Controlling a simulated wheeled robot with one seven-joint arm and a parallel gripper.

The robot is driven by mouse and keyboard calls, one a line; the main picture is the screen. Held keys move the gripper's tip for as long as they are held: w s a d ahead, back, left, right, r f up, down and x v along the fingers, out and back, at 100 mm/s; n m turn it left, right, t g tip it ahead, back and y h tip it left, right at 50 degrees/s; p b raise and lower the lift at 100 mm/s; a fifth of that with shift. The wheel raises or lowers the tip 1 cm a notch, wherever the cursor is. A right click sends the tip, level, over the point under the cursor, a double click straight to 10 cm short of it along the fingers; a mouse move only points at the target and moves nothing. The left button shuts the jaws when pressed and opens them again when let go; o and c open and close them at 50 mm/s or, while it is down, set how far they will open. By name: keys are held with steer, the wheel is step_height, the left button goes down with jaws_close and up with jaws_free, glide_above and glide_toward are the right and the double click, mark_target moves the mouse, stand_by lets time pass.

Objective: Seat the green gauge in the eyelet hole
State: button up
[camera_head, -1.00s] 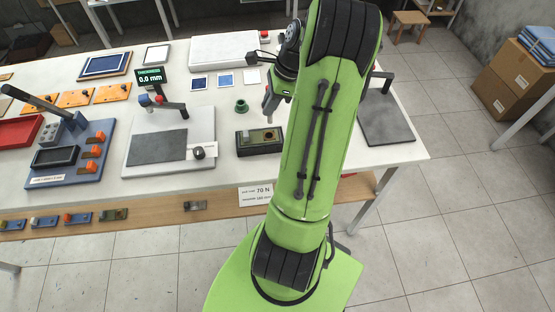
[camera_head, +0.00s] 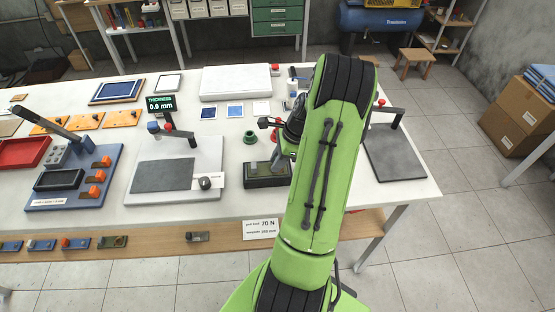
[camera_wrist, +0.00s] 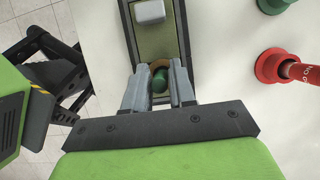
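The eyelet fixture is a dark block (camera_head: 262,182) with an olive top, near the front edge of the table. In the wrist view its tan eyelet ring (camera_wrist: 158,64) shows just beyond my fingertips, with a light grey block (camera_wrist: 149,12) farther along the top. The green gauge (camera_wrist: 160,82) is a short green cylinder between my fingers, at the eyelet. My gripper (camera_wrist: 160,84) appears shut on it, with a finger close on each side. Whether the gauge's lower end is inside the hole is hidden. In the head view my arm partly covers the gripper (camera_head: 281,165).
An empty green holder (camera_wrist: 274,4) and a red holder (camera_wrist: 274,66) with a red gauge (camera_wrist: 300,72) stand right of the fixture in the wrist view. A grey press plate (camera_head: 164,174) stands left. A dark plate (camera_head: 394,155) lies right.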

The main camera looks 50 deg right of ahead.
steer(key=shift+o, duration=1.3)
steer(key=p+v, duration=0.3)
steer(key=v, duration=0.9)
steer(key=w+a+r+n+h, duration=0.1)
steer(key=w+a+r+n, duration=0.1)
steer(key=a+r+n, duration=0.35)
steer(key=w+a+r+n+g+h, duration=0.1)
steer(key=w+a+r+n, duration=0.15)
steer(key=a, duration=0.55)
steer(key=w+a+r+n+h, duration=0.1)
steer(key=a+r+n, duration=0.2)
steer(key=a+n, duration=0.3)
steer(key=s+a+r+n+t, duration=0.2)
steer(key=s+a+n+t, duration=0.1)
steer(key=s+a+n, duration=0.7)
steer(key=a+n, duration=0.3)
steer(key=a, duration=0.1)
steer(key=shift+s+n, duration=0.35)
steer(key=shift+n, duration=0.05)
